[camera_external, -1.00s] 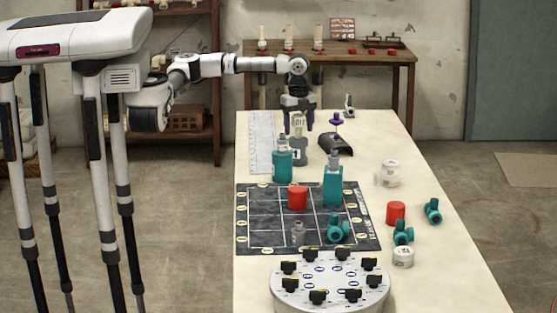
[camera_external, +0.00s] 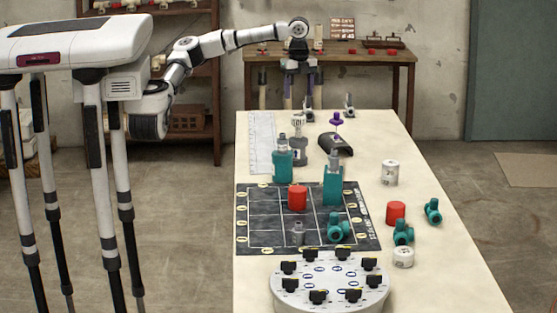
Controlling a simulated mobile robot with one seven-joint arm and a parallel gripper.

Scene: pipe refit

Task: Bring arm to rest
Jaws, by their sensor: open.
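My arm reaches right from my body at the upper left, with its wrist high over the far end of the pale table (camera_external: 440,250). My gripper (camera_external: 302,92) hangs down, its fingers apart and nothing seen between them. A small grey fitting (camera_external: 308,114) stands below it at the table's far edge; I cannot tell the gap between them. A grey bottle (camera_external: 299,150) with a pale top stands nearer the camera. A black holder with a purple knob (camera_external: 336,146) is to its right.
White jars (camera_external: 390,173), another red cylinder (camera_external: 396,212) and teal fittings (camera_external: 433,211) are at right. A round dial plate (camera_external: 330,292) is in front. A workbench (camera_external: 400,58) stands behind.

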